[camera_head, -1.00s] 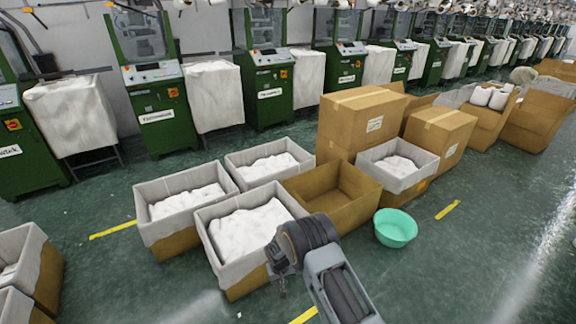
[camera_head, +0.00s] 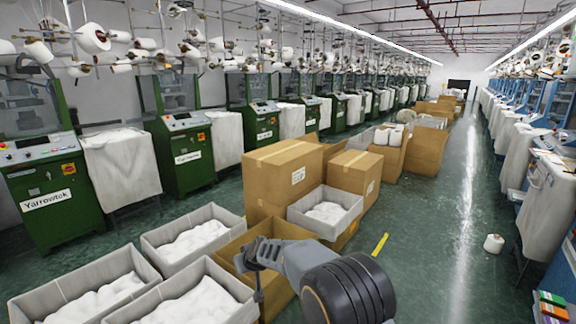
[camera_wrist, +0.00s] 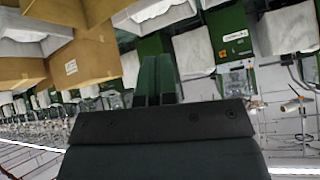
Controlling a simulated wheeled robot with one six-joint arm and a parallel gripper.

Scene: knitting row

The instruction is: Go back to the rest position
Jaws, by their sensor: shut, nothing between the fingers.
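My gripper (camera_head: 259,292) is in the lower middle of the head view, in front of the open brown carton (camera_head: 228,250). My arm reaches in from the bottom right, with a large dark round joint nearest the camera. In the wrist view my gripper's dark fingers (camera_wrist: 155,80) are side by side, shut and empty. The wrist view is upside down, with cartons and machines beyond the fingers. No contact with the cartons shows, though the exact gap is hard to tell.
Lined bins of white fabric (camera_head: 190,300) stand at the lower left. Tall closed cartons (camera_head: 285,170) stand behind the open one. Green knitting machines (camera_head: 180,155) line the left, blue ones the right. The aisle on the right is mostly clear, with a yarn cone (camera_head: 493,243) on the floor.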

